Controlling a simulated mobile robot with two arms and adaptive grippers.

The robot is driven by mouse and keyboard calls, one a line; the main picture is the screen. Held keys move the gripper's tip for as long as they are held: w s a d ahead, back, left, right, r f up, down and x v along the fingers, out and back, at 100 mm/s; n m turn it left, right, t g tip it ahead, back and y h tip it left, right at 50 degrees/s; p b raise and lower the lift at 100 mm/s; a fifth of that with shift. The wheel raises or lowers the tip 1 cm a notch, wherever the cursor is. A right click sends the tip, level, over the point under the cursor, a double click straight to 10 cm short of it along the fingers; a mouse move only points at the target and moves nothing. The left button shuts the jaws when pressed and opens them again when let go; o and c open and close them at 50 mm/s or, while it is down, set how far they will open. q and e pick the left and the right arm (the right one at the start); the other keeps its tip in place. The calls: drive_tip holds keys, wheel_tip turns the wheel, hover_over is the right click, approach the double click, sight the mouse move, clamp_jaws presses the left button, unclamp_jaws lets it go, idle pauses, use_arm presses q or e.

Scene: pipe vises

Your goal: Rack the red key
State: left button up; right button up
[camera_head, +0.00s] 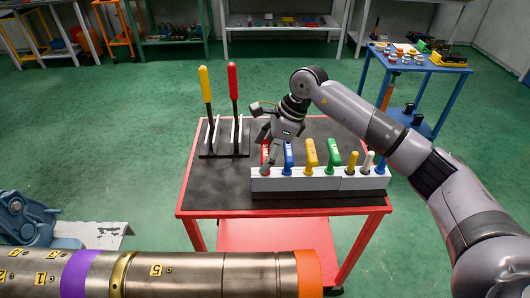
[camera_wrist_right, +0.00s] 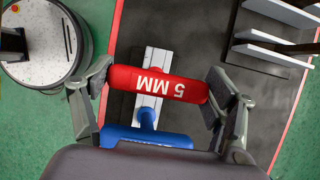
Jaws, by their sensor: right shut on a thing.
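The red key (camera_head: 265,152) is at the left end of the white rack (camera_head: 315,184). My right gripper (camera_head: 268,150) is shut on its handle from above. In the right wrist view the red handle (camera_wrist_right: 157,84), marked "5 MM", lies crosswise between the two fingers over the rack (camera_wrist_right: 155,62). The key's lower end is hidden, so I cannot tell whether it is in a hole. The blue key (camera_head: 288,155) stands in the rack just right of it and shows close by in the wrist view (camera_wrist_right: 148,137). My left gripper is not in view.
Orange (camera_head: 311,154), green (camera_head: 333,154) and further small tools stand along the rack. A stand with yellow (camera_head: 207,95) and red (camera_head: 234,90) levers is at the cart's (camera_head: 210,190) left. A metal pipe (camera_head: 200,275) crosses the front. The cart's front left is clear.

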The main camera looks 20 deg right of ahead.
drive_tip(key=shift+s+f, duration=0.1)
drive_tip(key=shift+f, duration=0.15)
drive_tip(key=o, duration=0.8)
drive_tip(key=shift+c, duration=0.2)
drive_tip(key=o, duration=0.5)
drive_tip(key=shift+r, duration=0.1)
drive_tip(key=shift+r, duration=0.1)
drive_tip(key=v, duration=1.2)
